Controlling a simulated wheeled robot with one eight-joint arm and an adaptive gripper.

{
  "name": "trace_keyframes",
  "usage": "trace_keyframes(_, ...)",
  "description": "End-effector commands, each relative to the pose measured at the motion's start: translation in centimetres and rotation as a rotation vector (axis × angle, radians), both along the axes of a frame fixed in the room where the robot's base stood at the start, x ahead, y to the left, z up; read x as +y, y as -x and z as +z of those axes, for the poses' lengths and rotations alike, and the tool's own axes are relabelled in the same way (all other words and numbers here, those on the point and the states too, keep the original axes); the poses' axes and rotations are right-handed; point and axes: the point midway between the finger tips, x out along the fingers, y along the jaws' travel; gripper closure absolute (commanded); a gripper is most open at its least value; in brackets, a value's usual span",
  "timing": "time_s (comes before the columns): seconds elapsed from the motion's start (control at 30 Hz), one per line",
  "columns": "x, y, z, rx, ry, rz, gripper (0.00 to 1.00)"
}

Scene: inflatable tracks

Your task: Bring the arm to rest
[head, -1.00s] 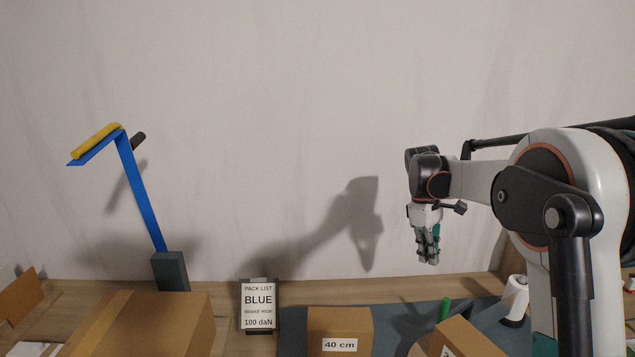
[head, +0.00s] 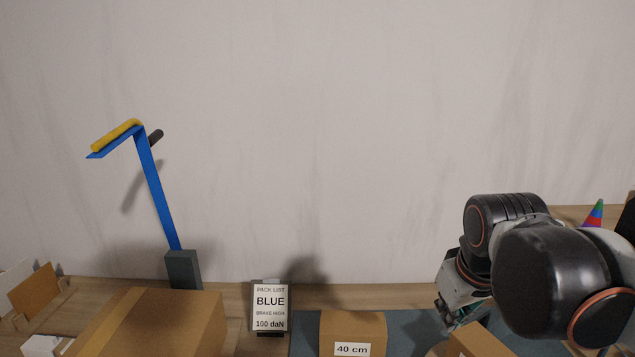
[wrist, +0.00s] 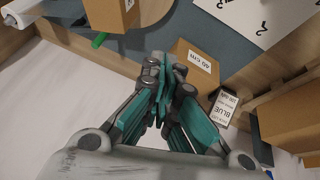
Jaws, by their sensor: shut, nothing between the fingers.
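My gripper (head: 458,312) hangs low at the right in the head view, partly hidden behind my own arm, which is folded close to the camera. In the wrist view my gripper (wrist: 170,70) has its teal fingers together at the tips, with nothing between them. Its fingertips overlap the picture of the 40 cm box (wrist: 203,62), but I cannot tell how far apart they are.
The 40 cm box (head: 353,326) stands on a blue-grey mat (head: 308,330). Left of it are a pack list sign (head: 270,303), a large carton (head: 165,325) and a blue stand (head: 158,195) with a yellow bar. Another carton (head: 478,343) lies below my gripper. A striped cone (head: 594,214) stands right.

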Motion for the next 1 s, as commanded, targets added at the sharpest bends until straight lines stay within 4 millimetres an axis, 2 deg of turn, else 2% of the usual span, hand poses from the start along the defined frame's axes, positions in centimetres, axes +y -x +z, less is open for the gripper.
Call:
trace_keyframes(0.03, 0.4, 1.5, -0.7, -0.025, -0.016, -0.018, 1.00)
trace_keyframes(0.2, 1.5, 5.2, -2.8, -0.114, -0.079, -0.088, 1.00)
trace_keyframes(0.4, 2.3, 8.2, -5.1, -0.190, -0.143, -0.151, 1.00)
trace_keyframes(0.6, 2.6, 9.1, -6.0, -0.219, -0.171, -0.177, 1.00)
trace_keyframes(1.0, 2.6, 9.1, -5.9, -0.220, -0.171, -0.177, 1.00)
